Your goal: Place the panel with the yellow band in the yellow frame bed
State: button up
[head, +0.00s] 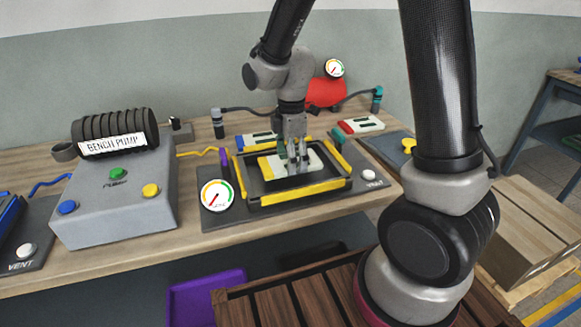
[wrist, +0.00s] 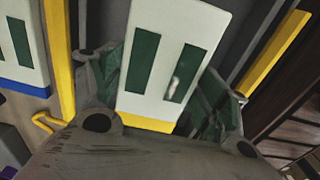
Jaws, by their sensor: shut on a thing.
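The panel with the yellow band (head: 314,159) is white with dark green stripes. My gripper (head: 298,164) points down and is shut on it, over the yellow frame bed (head: 298,191). The panel lies within the frame's outline in the head view; I cannot tell whether it touches the bed floor. In the wrist view the panel (wrist: 171,58) sits between the fingers of my gripper (wrist: 160,88), its yellow band (wrist: 146,122) nearest the palm. Yellow frame bars (wrist: 274,50) show on both sides there. My fingers hide part of the panel in the head view.
A blue-banded panel (head: 257,139) lies behind the bed, and a red-banded panel (head: 361,125) lies behind it to the right. A gauge (head: 216,195) stands at the bed's front left. The grey bench pump (head: 118,205) is at the left. A vent button (head: 368,174) is at the right.

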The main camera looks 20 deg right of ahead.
jog(key=shift+f, duration=1.45)
jog(key=shift+f, duration=0.2)
jog(key=o, duration=1.1)
jog(key=shift+c, duration=0.2)
jog(key=shift+r, duration=0.1)
